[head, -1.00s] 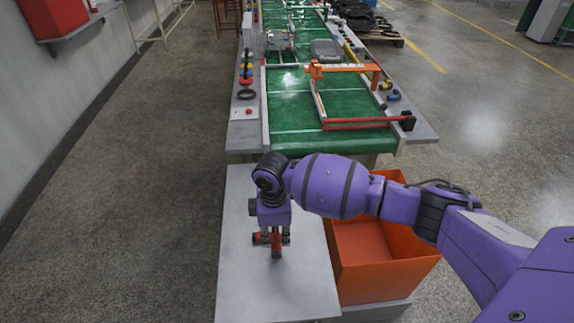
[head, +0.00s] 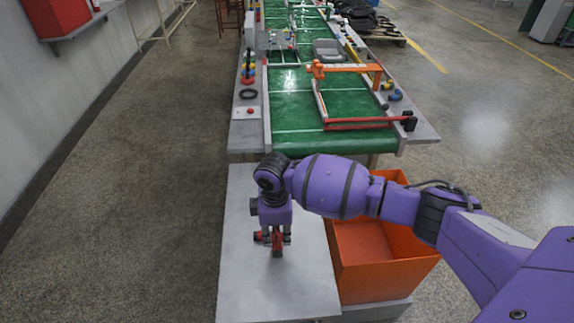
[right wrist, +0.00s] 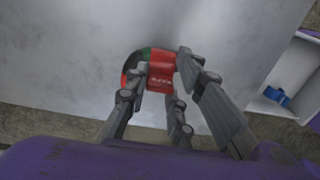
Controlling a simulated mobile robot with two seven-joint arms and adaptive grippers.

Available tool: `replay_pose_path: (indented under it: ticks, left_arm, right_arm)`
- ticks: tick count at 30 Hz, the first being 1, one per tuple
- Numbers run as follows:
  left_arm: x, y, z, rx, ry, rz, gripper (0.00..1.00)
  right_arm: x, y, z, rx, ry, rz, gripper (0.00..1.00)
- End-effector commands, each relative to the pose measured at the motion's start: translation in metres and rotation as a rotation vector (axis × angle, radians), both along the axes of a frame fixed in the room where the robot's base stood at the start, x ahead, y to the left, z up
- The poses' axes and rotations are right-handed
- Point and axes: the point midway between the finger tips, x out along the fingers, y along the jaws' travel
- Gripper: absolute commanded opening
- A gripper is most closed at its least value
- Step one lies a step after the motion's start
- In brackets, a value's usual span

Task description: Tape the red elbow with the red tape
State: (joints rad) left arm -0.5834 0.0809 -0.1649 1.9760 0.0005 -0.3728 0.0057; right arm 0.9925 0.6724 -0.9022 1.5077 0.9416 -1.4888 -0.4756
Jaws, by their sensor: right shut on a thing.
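My right gripper (head: 277,250) is over the pale grey tabletop, its fingers pointing down. It is shut on a red elbow-like piece (head: 258,237) with a dark end that sticks out to the left. I cannot pick out a separate roll of red tape with certainty. My left gripper is not in view.
An orange bin (head: 375,270) stands right of the table (head: 240,290). Beyond is a green conveyor (head: 290,110) with an orange-and-red frame (head: 345,68). Small coloured pieces (head: 247,68) and a black ring (head: 248,94) are on its left edge; yellow and blue fittings (head: 396,95) are on its right.

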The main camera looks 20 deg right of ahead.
Motion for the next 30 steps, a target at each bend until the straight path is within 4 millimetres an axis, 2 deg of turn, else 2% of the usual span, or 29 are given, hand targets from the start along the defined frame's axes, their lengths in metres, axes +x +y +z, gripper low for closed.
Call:
replay_pose_path:
  ticks: [30]
  left_arm:
    - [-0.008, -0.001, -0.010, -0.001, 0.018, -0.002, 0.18]
  right_arm:
    - [0.002, 0.000, -0.020, 0.000, -0.003, 0.000, 0.00]
